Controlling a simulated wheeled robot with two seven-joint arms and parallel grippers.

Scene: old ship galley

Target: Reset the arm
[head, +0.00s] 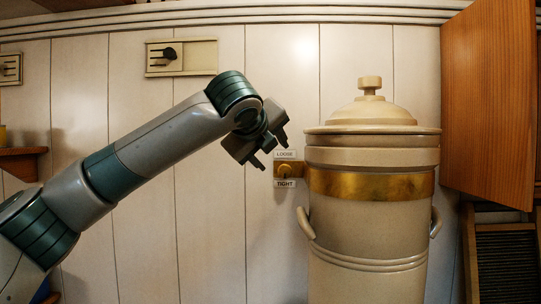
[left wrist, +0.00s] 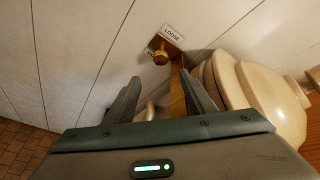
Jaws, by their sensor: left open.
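My left arm comes in from the left in the head view. Its gripper (head: 272,152) is open and empty, held up in front of the white plank wall, close to a brass knob (head: 284,171). The knob has a LOOSE label above and a TIGHT label below. In the left wrist view the open fingers (left wrist: 163,97) point towards the wall, with the brass knob (left wrist: 160,57) beyond them. The fingers look apart from the knob. My right gripper is not in view.
A large beige lidded crock (head: 368,232) with a brass band stands right of the gripper. An orange wooden door (head: 490,100) hangs open at the right. A switch plate (head: 200,58) is on the upper wall, and a small wooden shelf (head: 22,160) is at the left.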

